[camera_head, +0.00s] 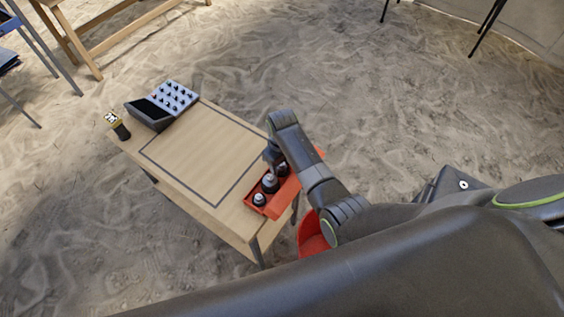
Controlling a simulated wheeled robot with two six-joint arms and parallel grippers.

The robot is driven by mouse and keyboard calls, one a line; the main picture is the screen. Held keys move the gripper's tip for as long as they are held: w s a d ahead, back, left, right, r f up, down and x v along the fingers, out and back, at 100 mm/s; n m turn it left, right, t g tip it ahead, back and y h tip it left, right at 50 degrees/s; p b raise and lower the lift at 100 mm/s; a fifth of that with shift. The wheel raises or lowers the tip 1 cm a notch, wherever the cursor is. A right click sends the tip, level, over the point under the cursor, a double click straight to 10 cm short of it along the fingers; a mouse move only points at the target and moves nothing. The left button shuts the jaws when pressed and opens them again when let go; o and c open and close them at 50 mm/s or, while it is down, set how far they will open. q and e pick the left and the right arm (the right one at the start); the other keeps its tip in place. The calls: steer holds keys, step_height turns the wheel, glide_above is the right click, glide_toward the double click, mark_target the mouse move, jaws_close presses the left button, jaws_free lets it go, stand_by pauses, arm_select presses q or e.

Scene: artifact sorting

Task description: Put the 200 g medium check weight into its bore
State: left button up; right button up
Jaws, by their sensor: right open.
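An orange-red tray (284,199) sits at the right edge of the wooden table (185,147). In it, a dark weight with a pale knob (259,199) stands at the near end and a larger one (270,184) stands behind it. Another dark round shape (282,170) shows farther along, partly covered by my right arm. I cannot tell which of these is the 200 g medium weight, and no bore can be made out. My right gripper (271,158) is open and points down over the far part of the tray, close to the weights. My left gripper is not in view.
A dark line frames a clear area in the table's middle. A grey case with several black knobs (174,97) stands at the far end, and a yellow-and-black device (117,125) at the left corner. A red container (311,236) is beside the table, partly hidden.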

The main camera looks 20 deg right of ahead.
steer(key=shift+r, duration=0.1)
step_height(320, 180, up, 13)
steer(key=p, duration=0.1)
stand_by(0.3)
stand_by(0.5)
